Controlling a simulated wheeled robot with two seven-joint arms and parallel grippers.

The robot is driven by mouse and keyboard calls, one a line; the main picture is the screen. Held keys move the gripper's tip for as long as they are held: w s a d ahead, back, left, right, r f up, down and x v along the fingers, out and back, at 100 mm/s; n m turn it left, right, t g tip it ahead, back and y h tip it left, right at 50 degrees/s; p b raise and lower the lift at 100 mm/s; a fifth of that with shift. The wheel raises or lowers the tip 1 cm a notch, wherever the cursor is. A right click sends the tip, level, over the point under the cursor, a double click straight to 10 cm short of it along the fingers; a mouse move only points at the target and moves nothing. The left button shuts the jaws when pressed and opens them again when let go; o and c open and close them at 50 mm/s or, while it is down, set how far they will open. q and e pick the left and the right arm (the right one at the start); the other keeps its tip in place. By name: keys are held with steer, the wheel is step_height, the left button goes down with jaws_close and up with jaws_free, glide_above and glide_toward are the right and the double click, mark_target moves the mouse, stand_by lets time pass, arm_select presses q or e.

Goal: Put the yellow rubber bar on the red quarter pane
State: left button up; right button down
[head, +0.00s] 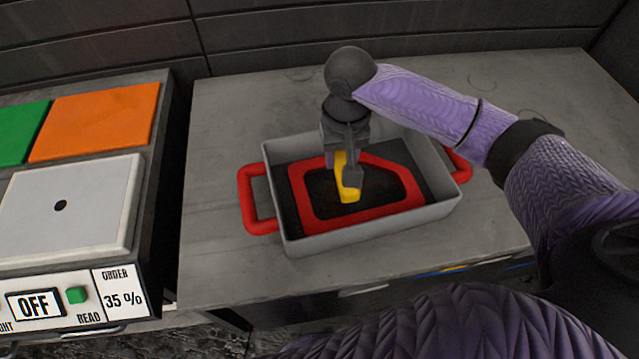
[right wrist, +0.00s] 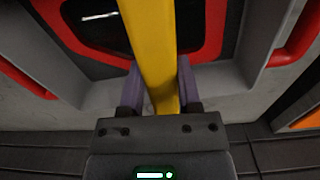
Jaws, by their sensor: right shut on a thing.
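The yellow rubber bar (head: 347,182) is held in my right gripper (head: 354,172), whose fingers are shut on it. In the right wrist view the bar (right wrist: 152,50) runs up between the two fingers (right wrist: 158,92). The red quarter pane (head: 366,216) has a red border and a dark middle. It lies in a grey tray (head: 350,238) with red handles. The bar is over the dark middle of the pane; I cannot tell whether it touches it. In the right wrist view the red border (right wrist: 212,30) shows beside the bar. My left gripper is not in view.
The tray stands on a grey worktop (head: 225,150) with free room around it. At the left is a unit with a white plate (head: 100,205), an orange pad (head: 95,122), a green pad (head: 20,132), an OFF display (head: 35,304) and an order label reading 35 % (head: 122,298).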

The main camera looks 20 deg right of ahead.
mark_target(344, 156)
steer(key=f+b, duration=0.1)
steer(key=f, duration=0.4)
steer(key=f+b, duration=0.1)
steer(key=f, duration=0.1)
steer(key=shift+d+f+b, duration=0.25)
steer(key=shift+f+b, duration=0.1)
steer(key=shift+r, duration=0.1)
steer(key=shift+c, duration=1.5)
jaws_free()
step_height(344, 156, up, 12)
steer(key=p, duration=0.5)
steer(key=shift+r, duration=0.1)
